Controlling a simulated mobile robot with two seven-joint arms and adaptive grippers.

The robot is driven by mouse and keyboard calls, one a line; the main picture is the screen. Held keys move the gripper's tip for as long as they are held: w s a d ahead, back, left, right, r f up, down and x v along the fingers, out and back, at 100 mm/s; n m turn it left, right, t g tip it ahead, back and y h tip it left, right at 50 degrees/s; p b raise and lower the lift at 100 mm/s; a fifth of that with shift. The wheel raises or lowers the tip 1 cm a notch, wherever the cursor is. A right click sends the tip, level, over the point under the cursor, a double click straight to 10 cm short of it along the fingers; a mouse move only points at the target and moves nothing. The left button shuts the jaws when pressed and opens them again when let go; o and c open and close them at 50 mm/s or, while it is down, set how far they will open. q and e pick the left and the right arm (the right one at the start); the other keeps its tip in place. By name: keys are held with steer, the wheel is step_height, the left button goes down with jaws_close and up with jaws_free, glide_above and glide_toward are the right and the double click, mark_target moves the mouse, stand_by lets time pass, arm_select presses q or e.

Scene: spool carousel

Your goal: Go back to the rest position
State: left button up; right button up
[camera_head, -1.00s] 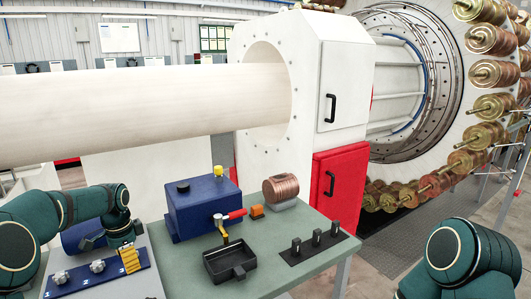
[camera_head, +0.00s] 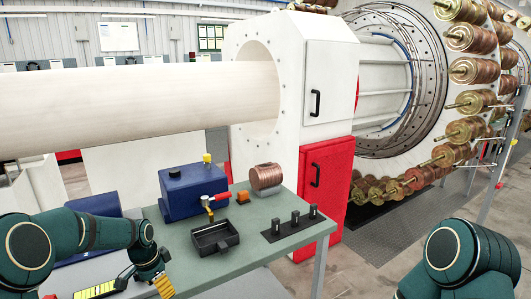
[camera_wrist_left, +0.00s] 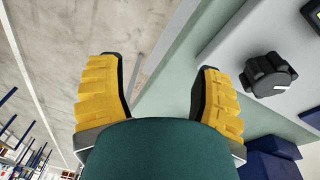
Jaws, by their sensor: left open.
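My left gripper (camera_head: 163,288) is at the lower left of the head view, low beside the green workbench's front left corner. Only part of its yellow fingers shows there, at the picture's bottom edge. In the left wrist view its two yellow ridged fingers (camera_wrist_left: 158,66) stand wide apart with nothing between them. The grey concrete floor and a strip of green bench top show beyond them. My right arm (camera_head: 468,262) shows at the lower right of the head view, but its gripper is out of the picture.
The workbench (camera_head: 265,255) carries a blue box (camera_head: 192,192), black tray (camera_head: 213,238), copper spool (camera_head: 266,177) and black holder (camera_head: 290,228). A black knob (camera_wrist_left: 268,75) on a grey surface is near my left gripper's right finger. The red cabinet (camera_head: 327,195) stands behind the bench.

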arm_select(q)
steer(key=s+d+f+n+h+b, duration=0.15)
steer(key=s+d+f+n, duration=0.35)
steer(key=s+d+f, duration=0.75)
steer(key=s+d+f+n, duration=0.2)
steer(key=s+d, duration=0.1)
steer(key=s, duration=0.3)
steer(key=s+d+f+n+t+h, duration=0.1)
steer(key=s+d+f+n, duration=0.1)
steer(key=s, duration=0.4)
steer(key=shift+s+d+f+n, duration=0.2)
steer(key=shift+d+f+n, duration=0.25)
steer(key=shift+d, duration=0.7)
